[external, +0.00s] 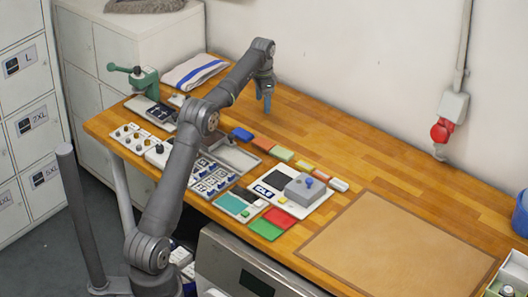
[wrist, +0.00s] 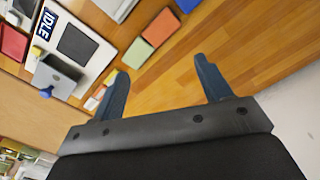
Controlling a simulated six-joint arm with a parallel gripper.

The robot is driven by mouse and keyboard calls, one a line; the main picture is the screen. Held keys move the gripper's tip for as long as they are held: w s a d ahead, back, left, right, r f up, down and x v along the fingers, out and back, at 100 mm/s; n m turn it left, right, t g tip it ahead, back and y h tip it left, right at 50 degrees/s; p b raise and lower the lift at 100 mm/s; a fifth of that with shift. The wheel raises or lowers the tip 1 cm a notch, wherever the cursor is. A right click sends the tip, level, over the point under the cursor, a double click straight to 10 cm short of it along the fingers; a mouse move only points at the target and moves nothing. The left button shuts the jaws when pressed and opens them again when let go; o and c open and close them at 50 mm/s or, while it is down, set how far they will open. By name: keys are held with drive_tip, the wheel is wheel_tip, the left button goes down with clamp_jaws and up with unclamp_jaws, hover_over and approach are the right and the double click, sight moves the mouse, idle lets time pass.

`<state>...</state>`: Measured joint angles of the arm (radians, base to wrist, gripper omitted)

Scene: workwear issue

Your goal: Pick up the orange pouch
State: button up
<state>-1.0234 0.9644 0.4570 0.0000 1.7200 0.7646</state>
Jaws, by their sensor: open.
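The orange pouch (external: 263,143) lies flat on the wooden bench, between a blue item and a green pouch (external: 281,154). In the wrist view the orange pouch (wrist: 162,27) shows at the top, beside the green pouch (wrist: 138,53). My gripper (external: 266,108) is above the bench, behind the pouch and toward the wall. It is open and empty. In the wrist view its two blue fingers (wrist: 162,82) are spread apart over bare wood, and the orange pouch lies beyond them.
A blue item (external: 242,134) lies close to the orange pouch. A device marked IDLE (external: 290,192) and a grey tray (external: 232,156) stand nearby. A folded striped towel (external: 194,71) is at the back left. The bench by the wall is clear.

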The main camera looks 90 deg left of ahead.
drive_tip(key=m, duration=1.2)
hover_over(264, 142)
drive_tip(key=f, duration=0.8)
drive_tip(key=d+f, duration=0.1)
drive_tip(key=f, duration=0.3)
drive_tip(key=shift+s+f, duration=0.1)
drive_tip(key=shift+s, duration=0.15)
drive_tip(key=shift+w+a+f, duration=0.1)
drive_tip(key=shift+a+f, duration=0.1)
drive_tip(key=shift+f, duration=1.15)
drive_tip(key=shift+w+a+f, duration=0.1)
drive_tip(key=shift+a+f, duration=0.1)
drive_tip(key=shift+f, duration=1.15)
drive_tip(key=c, duration=1.1)
